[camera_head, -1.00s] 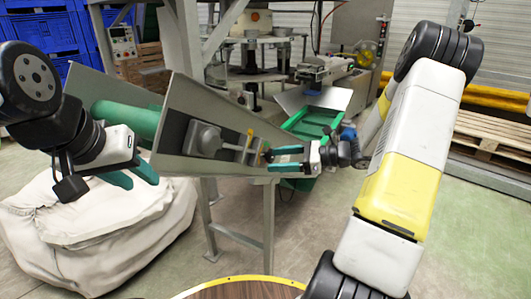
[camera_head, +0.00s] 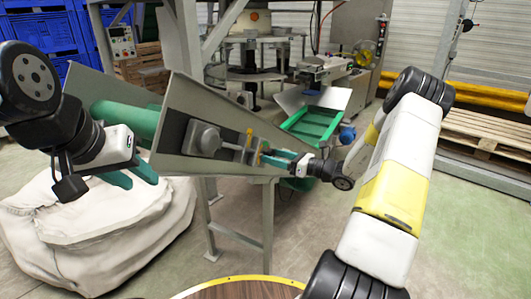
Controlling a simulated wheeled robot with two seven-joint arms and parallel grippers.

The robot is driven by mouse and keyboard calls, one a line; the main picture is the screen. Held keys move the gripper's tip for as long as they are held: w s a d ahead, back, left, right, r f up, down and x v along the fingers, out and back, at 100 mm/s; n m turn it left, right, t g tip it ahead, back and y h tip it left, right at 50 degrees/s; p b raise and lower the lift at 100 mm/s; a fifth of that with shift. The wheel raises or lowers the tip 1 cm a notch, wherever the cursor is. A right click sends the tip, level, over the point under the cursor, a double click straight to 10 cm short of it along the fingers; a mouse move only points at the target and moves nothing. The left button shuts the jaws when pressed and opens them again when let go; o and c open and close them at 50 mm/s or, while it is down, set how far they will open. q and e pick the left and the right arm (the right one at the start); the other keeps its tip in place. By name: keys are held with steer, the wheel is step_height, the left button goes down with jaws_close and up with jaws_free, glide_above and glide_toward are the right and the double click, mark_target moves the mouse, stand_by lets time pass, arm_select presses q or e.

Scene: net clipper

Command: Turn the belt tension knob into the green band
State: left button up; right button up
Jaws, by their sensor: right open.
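The belt tensioner sits on the side plate (camera_head: 190,105) of the grey conveyor frame in the head view. It has a grey block (camera_head: 203,138), a rod and a small upright yellow piece (camera_head: 249,135). Another small yellow piece (camera_head: 256,157) is by my right fingertips, perhaps the knob; I cannot tell for sure. My left gripper (camera_head: 132,177) is open and empty, in front of the white sack.
A large white sack (camera_head: 95,230) stands at left below the frame. The frame's leg (camera_head: 268,225) stands under the tensioner. A green tray (camera_head: 310,125) and other machinery are behind. Blue crates (camera_head: 45,35) are at back left, a wooden pallet (camera_head: 485,135) at right.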

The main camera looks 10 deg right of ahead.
steer(key=c, duration=1.4)
steer(key=shift+o, duration=0.2)
steer(key=shift+m, duration=0.4)
steer(key=m, duration=0.8)
steer(key=shift+m, duration=0.3)
steer(key=m, duration=0.5)
steer(key=shift+m, duration=2.4)
steer(key=shift+f, duration=0.1)
